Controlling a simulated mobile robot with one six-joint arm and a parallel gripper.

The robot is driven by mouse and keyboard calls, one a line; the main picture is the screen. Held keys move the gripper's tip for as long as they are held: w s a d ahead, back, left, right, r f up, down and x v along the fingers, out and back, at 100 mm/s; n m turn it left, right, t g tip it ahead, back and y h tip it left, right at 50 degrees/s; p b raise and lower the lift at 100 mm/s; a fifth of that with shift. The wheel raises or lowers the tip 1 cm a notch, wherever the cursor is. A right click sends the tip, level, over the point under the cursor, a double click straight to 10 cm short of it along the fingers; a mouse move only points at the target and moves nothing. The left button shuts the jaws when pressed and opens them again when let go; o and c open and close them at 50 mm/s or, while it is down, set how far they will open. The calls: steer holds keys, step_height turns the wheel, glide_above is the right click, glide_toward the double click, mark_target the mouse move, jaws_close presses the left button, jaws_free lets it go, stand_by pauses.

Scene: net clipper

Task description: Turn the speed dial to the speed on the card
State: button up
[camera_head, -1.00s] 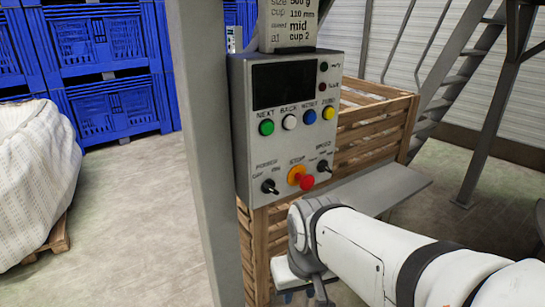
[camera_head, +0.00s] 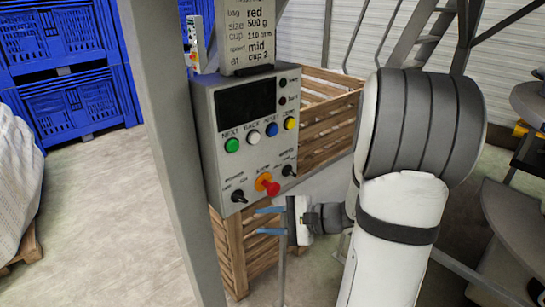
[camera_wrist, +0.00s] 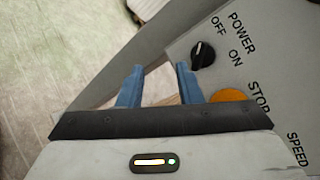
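The speed dial (camera_head: 289,170) is a small black knob at the lower right of the grey control box (camera_head: 207,160). Its pointer setting is too small to read. In the wrist view only the SPEED label (camera_wrist: 298,150) shows at the right edge; the dial is out of frame. The card (camera_head: 245,35) above the box reads red, 500 g, 110 mm, speed mid, at cup 2. My gripper (camera_head: 262,221) is below the box's lower edge, under the stop button, with its blue fingers pointing left. In the wrist view its fingers (camera_wrist: 158,72) are apart and nothing is between them.
The power knob (camera_head: 238,196) is further left. Coloured buttons (camera_head: 253,138) line the box's middle. A grey post (camera_head: 165,140) stands left, a wooden crate (camera_head: 325,120) behind.

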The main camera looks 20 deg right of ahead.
mark_target(292, 173)
steer(key=w+d+r+m+t+h+p, duration=0.1)
steer(key=w+d+m+t+h, duration=0.2)
steer(key=d, duration=0.5)
steer(key=w+d+r+m+t+h+p, duration=0.1)
steer(key=d+m+t+h, duration=0.2)
steer(key=d+m+t, duration=0.3)
steer(key=shift+n+g, duration=0.3)
steer(key=shift+n, duration=0.1)
steer(key=x, duration=0.2)
steer(key=p+x, duration=0.1)
steer(key=x, duration=0.2)
steer(key=d+p+x, duration=0.1)
steer(key=x, duration=0.1)
steer(key=shift+w+f, duration=0.1)
steer(key=shift+w, duration=0.25)
steer(key=shift+c, duration=0.2)
